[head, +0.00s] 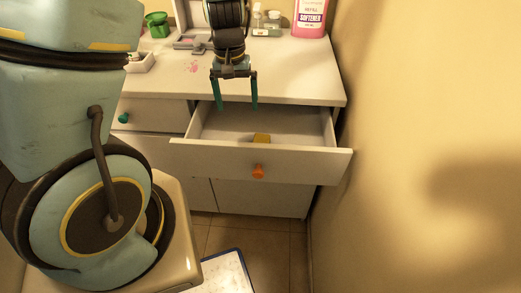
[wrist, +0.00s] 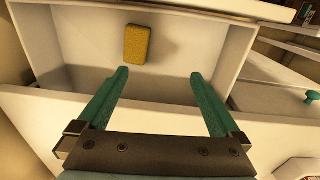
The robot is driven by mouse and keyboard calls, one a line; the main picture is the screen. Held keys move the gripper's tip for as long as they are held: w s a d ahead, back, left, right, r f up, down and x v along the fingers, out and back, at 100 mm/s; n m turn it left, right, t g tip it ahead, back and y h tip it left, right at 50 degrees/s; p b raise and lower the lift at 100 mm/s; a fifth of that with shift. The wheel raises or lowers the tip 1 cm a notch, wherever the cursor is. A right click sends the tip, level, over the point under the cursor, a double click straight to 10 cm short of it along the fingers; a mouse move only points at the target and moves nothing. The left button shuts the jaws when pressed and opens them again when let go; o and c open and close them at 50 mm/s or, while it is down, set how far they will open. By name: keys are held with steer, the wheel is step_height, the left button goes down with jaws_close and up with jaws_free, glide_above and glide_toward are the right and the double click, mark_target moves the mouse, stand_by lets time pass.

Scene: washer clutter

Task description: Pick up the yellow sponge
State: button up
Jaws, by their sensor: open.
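The yellow sponge (head: 262,138) lies in the pulled-out right drawer (head: 200,152), partly hidden by the drawer front in the head view. In the wrist view the sponge (wrist: 137,44) lies on the drawer floor, beyond my fingertips and left of the middle between them, with nothing touching it. My gripper (head: 235,106) hangs fingers down above the drawer in the head view. Its two green fingers are wide apart and empty in the wrist view (wrist: 158,82).
The drawer front has an orange knob (head: 258,171). A closed drawer with a green knob (head: 123,118) is to its left. On the countertop (head: 290,88) stand a pink softener bottle (head: 309,20), a green cup (head: 157,25) and small jars. A wall (head: 420,150) stands close on the right.

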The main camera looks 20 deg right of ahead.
steer(key=s+d+f+m, duration=0.1)
steer(key=s+d+f, duration=0.1)
steer(key=d+f, duration=0.35)
glide_above(262, 141)
step_height(262, 141, down, 5)
steer(key=shift+r+b, duration=0.15)
steer(key=shift+b, duration=0.25)
steer(key=shift+s+a+f+p, duration=0.15)
steer(key=shift+f+p, duration=0.1)
steer(key=shift+f, duration=1.2)
steer(key=shift+a+f+p, duration=0.15)
steer(key=shift+f+p, duration=0.1)
steer(key=shift+f, duration=1.15)
steer(key=shift+c, duration=0.4)
steer(key=c, duration=1.3)
